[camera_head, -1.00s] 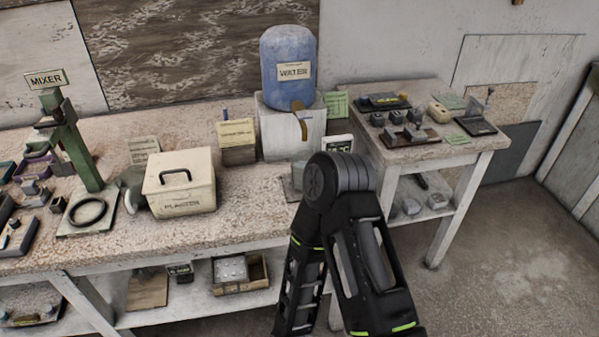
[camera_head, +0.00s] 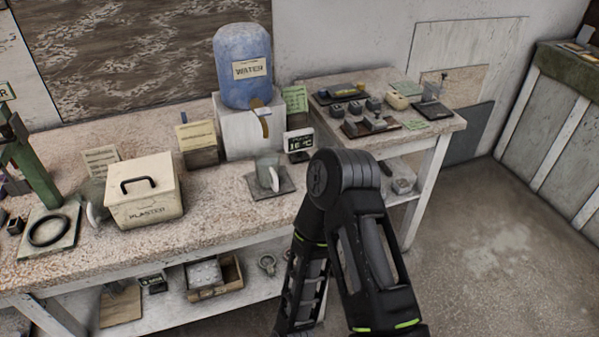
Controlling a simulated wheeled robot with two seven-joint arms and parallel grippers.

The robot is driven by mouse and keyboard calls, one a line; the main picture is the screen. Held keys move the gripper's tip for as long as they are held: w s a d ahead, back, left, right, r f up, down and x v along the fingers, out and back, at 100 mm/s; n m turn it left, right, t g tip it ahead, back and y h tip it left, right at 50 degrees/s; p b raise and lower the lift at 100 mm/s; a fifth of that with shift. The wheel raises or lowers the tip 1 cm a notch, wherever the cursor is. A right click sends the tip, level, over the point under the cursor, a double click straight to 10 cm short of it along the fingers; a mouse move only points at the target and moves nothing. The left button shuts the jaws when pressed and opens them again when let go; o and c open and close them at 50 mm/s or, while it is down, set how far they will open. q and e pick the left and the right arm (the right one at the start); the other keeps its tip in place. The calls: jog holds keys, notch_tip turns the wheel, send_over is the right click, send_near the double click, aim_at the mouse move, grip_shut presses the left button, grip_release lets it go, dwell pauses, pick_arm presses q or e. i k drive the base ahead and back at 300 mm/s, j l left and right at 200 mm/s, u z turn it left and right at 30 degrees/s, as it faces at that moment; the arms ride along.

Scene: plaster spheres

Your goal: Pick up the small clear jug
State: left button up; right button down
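A small clear jug (camera_head: 266,173) stands upright on a dark square plate (camera_head: 288,186) near the front edge of the workbench, below the water container. A second clear jug-like vessel (camera_head: 94,193) with a pale handle stands at the left of the plaster box, partly hidden by it. I cannot tell from this view which of the two is smaller. One of my arms shows at the lower middle, its bent joint just right of the plate. Neither of my grippers is in the picture.
The plaster box (camera_head: 144,190) stands left of the jug. The blue water container (camera_head: 243,75) sits on a white block (camera_head: 246,128) behind, its tap hanging forward. A small display (camera_head: 299,145) stands behind the plate. A side table (camera_head: 442,126) with small blocks is at right. Floor is clear at right.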

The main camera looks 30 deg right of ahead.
aim_at(267, 161)
jog(key=z, duration=0.85)
jog(key=u, duration=1.15)
jog(key=z, duration=1.15)
jog(key=i+l+u, duration=0.1)
jog(key=l+u, duration=0.45)
jog(key=i+l, duration=0.05)
